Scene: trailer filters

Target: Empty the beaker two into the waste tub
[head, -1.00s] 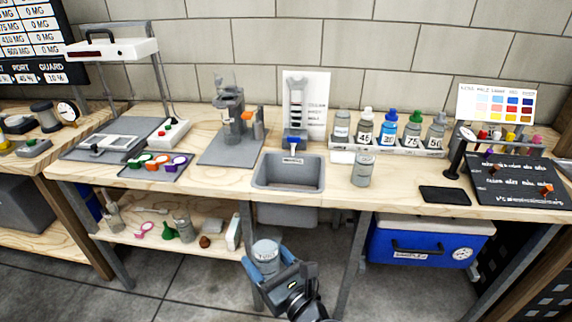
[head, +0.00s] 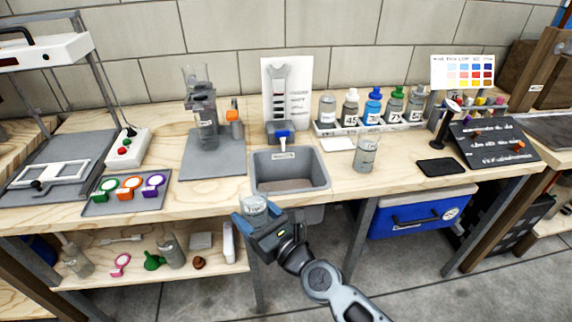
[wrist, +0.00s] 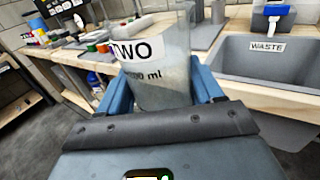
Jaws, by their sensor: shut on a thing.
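My gripper (head: 258,218) is shut on beaker two (head: 254,206), a clear beaker with a white label. In the wrist view the beaker (wrist: 160,65) stands nearly upright between the blue fingers, its label reading "TWO" and "ml". Its contents look pale and greyish, but the level is hard to tell. The waste tub (head: 318,178) is a grey basin set into the bench. In the head view my gripper is at the bench's front edge, just left of and in front of the tub. In the wrist view the tub (wrist: 290,85), labelled "WASTE", is to the right, apart from the beaker.
Another beaker (head: 366,154) stands on the bench right of the tub. A dispenser with a blue part (head: 283,134) is behind the tub. A rack of bottles (head: 370,126) is at the back right. A tray of coloured scoops (head: 127,190) lies left. A lower shelf holds loose items.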

